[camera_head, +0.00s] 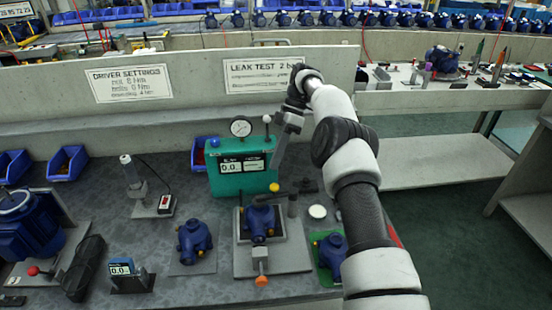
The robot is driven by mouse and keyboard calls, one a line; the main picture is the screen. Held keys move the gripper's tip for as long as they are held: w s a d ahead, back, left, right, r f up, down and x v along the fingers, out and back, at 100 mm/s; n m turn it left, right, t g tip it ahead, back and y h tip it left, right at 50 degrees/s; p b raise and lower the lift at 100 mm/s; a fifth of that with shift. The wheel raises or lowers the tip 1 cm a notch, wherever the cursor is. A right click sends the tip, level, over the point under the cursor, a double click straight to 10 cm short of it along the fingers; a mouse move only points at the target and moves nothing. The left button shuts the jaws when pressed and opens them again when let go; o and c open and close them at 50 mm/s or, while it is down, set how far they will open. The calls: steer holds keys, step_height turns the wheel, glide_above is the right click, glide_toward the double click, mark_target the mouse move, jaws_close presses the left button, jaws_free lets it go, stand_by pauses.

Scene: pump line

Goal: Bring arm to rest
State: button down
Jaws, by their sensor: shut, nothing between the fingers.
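My arm (358,190) reaches up from the bottom right of the head view, over the right part of the grey bench. My gripper (276,166) hangs at its end in front of the back panel, pointing down, just right of the green leak tester (243,180). Its fingers look closed together with nothing between them. Whether it touches the tester I cannot tell. A blue pump (260,222) sits in the fixture (293,259) below the gripper, apart from it. My arm partly hides a blue pump (331,250) on a green mat.
Another blue pump (193,241) stands on a grey mat left of the fixture. A driver on a stand (137,187), a small gauge (124,272) and a large blue motor (25,228) are further left. Blue bins (68,163) line the back. A side bench (440,98) is at right.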

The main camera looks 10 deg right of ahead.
steer(key=shift+r, duration=0.1)
stand_by(0.3)
steer(key=s+r+m+t+h, duration=0.2)
steer(key=s+r+m, duration=0.3)
steer(key=r, duration=0.5)
steer(key=s+r+m+t+h, duration=0.25)
steer(key=s+r, duration=0.35)
steer(key=r, duration=0.5)
steer(key=s+d+f+m+t, duration=0.1)
steer(key=s+d+m+t, duration=0.15)
steer(key=s, duration=0.55)
steer(key=s+d+m+t, duration=0.1)
steer(key=s+m, duration=0.3)
steer(key=s, duration=0.4)
steer(key=s+d+f+m+t, duration=0.15)
steer(key=s+m, duration=0.25)
steer(key=s, duration=0.5)
step_height(320, 180, up, 13)
steer(key=p, duration=1.3)
steer(key=shift+d+t, duration=0.35)
steer(key=shift+f, duration=0.1)
